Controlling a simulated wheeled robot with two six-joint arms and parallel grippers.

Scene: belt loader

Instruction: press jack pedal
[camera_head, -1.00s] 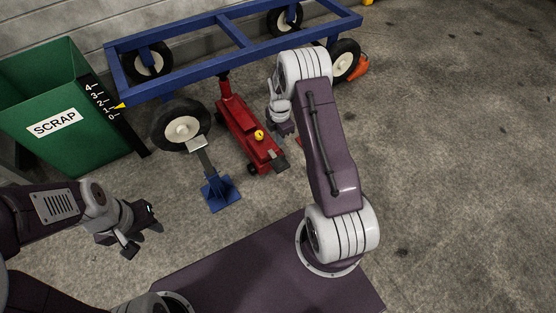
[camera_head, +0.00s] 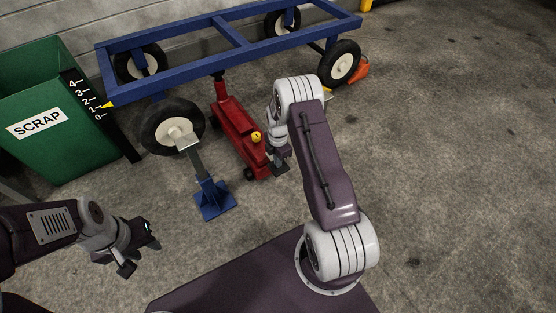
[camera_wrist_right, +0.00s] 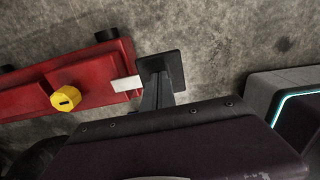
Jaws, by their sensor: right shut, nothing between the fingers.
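The red floor jack (camera_head: 235,122) stands under the near beam of the blue cart frame, with a yellow knob (camera_head: 256,137) on its body. Its dark pedal pad (camera_head: 281,170) sticks out at the near end. In the right wrist view the pad (camera_wrist_right: 172,64) is a black square on a pale bar beside the red jack body (camera_wrist_right: 85,82). My right gripper (camera_head: 280,160) is shut and empty, with its fingertips right over the pad; I cannot tell whether they touch. My left gripper (camera_head: 140,256) hangs open and empty at the lower left, away from the jack.
The blue cart frame (camera_head: 195,68) has black wheels. A blue stand (camera_head: 213,198) with a grey top stands left of the jack. A green scrap bin (camera_head: 55,150) and a numbered scale (camera_head: 88,98) with a yellow pointer are at left. An orange wedge (camera_head: 359,68) lies by the far-right wheel. Right floor is clear.

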